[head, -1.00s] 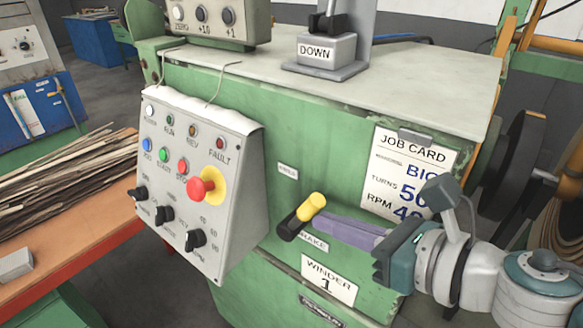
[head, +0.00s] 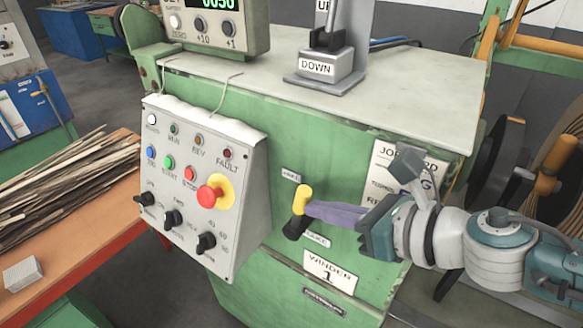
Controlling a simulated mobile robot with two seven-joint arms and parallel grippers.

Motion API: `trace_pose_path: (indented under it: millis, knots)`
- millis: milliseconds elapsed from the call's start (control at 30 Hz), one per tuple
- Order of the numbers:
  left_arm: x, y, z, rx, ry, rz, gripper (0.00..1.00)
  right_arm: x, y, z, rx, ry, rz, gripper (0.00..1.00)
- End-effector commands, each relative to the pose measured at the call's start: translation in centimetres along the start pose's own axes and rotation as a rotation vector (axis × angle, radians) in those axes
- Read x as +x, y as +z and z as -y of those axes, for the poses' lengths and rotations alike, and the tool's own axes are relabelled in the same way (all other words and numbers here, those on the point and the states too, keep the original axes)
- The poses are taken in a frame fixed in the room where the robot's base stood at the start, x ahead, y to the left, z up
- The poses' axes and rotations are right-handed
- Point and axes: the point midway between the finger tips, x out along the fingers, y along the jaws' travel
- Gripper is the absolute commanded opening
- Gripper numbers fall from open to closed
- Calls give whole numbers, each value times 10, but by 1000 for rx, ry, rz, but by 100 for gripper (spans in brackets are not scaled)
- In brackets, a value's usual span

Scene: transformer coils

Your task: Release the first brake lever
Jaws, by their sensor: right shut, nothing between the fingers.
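The brake lever (head: 302,200), with a yellow grip and a dark lower end, is on the green front of the winder above the WINDER 1 plate (head: 330,272). It stands nearly upright, leaning a little right at the top. My right gripper (head: 312,209) reaches in from the right with its purple fingers shut and nothing between them. Its fingertips are at the right side of the yellow grip and appear to touch it. The BRAKE label (head: 317,240) below is partly hidden. My left gripper is not in view.
A sloped control box (head: 200,180) with a red emergency button (head: 209,196) sits close left of the lever. A job card (head: 384,160) is partly covered by my right arm. The DOWN switch block (head: 325,66) stands on the pale machine top.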

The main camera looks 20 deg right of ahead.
Motion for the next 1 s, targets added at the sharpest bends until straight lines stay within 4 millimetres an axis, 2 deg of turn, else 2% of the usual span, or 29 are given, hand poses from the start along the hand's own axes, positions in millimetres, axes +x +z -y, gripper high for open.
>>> trace_pose_path:
  millis: [33, 333, 1000]
  knots:
    - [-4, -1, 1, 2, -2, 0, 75, 1, 6, 0, 0, -1, 3, 0]
    - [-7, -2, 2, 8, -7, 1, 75, 11, 16, -2, -2, 1, 2, 0]
    - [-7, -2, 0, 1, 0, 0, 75, 15, 20, -3, -1, 0, 6, 0]
